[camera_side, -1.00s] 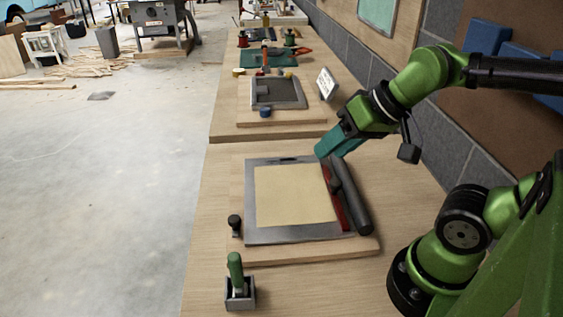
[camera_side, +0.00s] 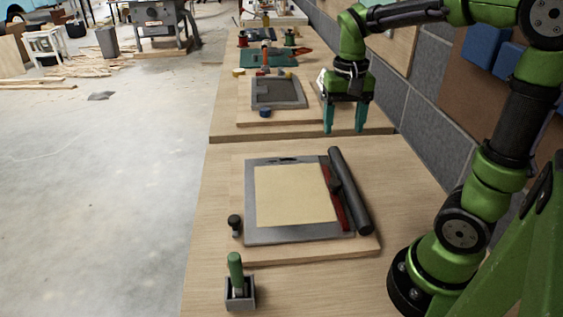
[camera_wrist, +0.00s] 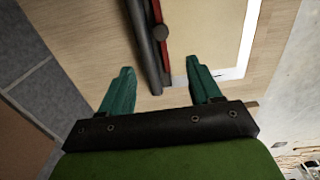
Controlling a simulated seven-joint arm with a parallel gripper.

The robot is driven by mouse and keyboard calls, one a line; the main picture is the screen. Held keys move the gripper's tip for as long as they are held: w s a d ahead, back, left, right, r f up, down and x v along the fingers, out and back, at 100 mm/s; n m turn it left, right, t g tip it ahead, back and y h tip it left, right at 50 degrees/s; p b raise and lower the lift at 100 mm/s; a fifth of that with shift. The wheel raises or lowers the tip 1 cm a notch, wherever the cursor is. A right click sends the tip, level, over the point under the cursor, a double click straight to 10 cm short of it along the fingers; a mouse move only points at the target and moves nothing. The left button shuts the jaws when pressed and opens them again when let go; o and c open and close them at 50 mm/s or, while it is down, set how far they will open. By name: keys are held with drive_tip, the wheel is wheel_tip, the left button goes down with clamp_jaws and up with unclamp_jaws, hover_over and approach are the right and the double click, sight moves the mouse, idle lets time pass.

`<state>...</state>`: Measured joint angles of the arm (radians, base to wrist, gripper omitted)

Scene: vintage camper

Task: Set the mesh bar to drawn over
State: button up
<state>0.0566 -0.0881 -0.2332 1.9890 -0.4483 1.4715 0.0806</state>
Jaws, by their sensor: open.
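The mesh bar appears to be the red bar (camera_side: 336,203) with a dark knob, lying along the right side of a grey frame (camera_side: 248,200) around a tan panel (camera_side: 295,195). A dark roller tube (camera_side: 350,190) lies just right of the bar. My gripper (camera_side: 344,128) is open and empty, pointing down above the far end of the board, beyond the tube. In the wrist view the red bar (camera_wrist: 158,14), its knob (camera_wrist: 161,33) and the tube (camera_wrist: 141,42) show ahead, between the lines of the two teal fingers (camera_wrist: 160,68). No mesh is seen over the panel.
A small black knob (camera_side: 235,225) stands left of the frame, and a green-handled tool (camera_side: 236,270) sits in a grey holder in front. A second board (camera_side: 285,115) with a grey plate lies farther back. A grey wall (camera_side: 440,140) runs along the right.

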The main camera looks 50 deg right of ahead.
sight(335, 182)
wheel_tip(335, 182, down, 16)
drive_tip(key=shift+r, duration=0.15)
idle(0.3)
clamp_jaws()
